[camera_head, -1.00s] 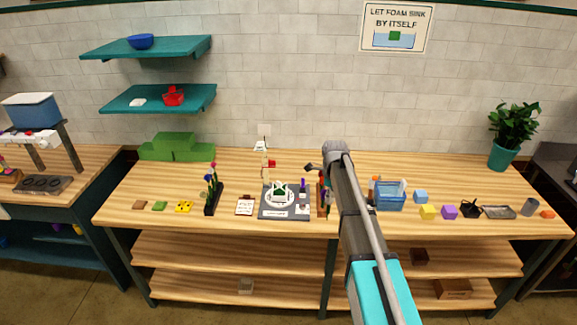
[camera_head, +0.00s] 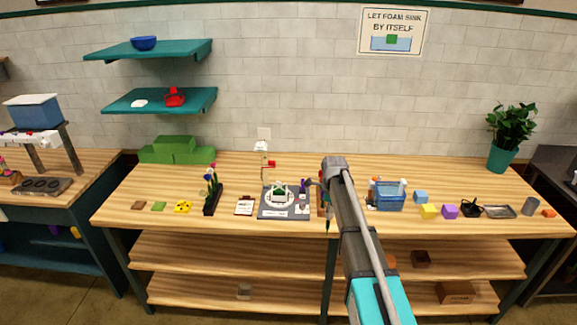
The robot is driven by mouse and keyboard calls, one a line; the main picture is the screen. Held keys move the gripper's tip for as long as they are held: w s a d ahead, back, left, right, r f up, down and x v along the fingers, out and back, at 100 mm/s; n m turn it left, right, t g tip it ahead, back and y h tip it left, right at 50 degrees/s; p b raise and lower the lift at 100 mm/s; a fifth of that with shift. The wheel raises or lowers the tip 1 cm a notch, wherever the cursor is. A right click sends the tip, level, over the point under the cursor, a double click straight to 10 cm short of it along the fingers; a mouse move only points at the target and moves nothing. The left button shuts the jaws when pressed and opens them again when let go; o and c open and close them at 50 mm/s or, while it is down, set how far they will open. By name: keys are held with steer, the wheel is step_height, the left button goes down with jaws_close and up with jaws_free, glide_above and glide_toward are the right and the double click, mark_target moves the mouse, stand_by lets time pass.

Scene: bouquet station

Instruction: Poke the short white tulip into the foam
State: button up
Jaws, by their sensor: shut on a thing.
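The green foam block (camera_head: 279,193) sits in a round white dish on a dark grey mat (camera_head: 266,213) in the middle of the bench. My gripper (camera_head: 313,184) is small and dark in this view, low over the right edge of the mat and to the right of the foam. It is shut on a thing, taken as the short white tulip. The flower itself is too small and too hidden by my gripper and arm to make out. A purple item (camera_head: 303,185) stands between my gripper and the foam.
A dark rack with flowers (camera_head: 211,194) and a clipboard (camera_head: 244,206) stand left of the mat. A reddish rack (camera_head: 322,206) is partly behind my arm.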

mark_target(328, 228)
step_height(328, 228, down, 11)
steer(key=b, duration=1)
steer(key=shift+d+r, duration=0.1)
steer(key=shift+d, duration=0.05)
